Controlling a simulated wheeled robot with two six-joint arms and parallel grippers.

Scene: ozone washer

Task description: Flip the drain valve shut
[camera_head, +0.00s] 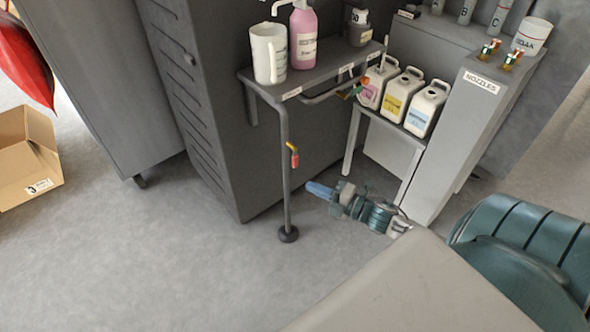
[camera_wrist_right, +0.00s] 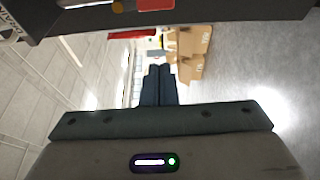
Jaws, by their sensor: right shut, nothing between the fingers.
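The drain valve (camera_head: 294,155) is a small brass and red lever on the dark vertical pipe under the shelf's front corner. Its red grip hangs down, close along the pipe. In the right wrist view the valve (camera_wrist_right: 120,6) shows at the top edge, partly cut off, near a label (camera_wrist_right: 9,27) that seems to read DRAIN. My right gripper (camera_head: 312,188) is low, to the right of the pipe and below the lever, apart from both. Its blue fingers (camera_wrist_right: 158,84) are together and empty. My left gripper is not in view.
The shelf (camera_head: 315,78) holds a white jug (camera_head: 268,53) and a pink bottle (camera_head: 303,35). Another red-handled valve (camera_head: 358,87) sits under its right end. White canisters (camera_head: 403,94) stand behind the right arm. A cardboard box (camera_head: 26,160) is at left. Floor (camera_head: 200,260) left of the pipe is clear.

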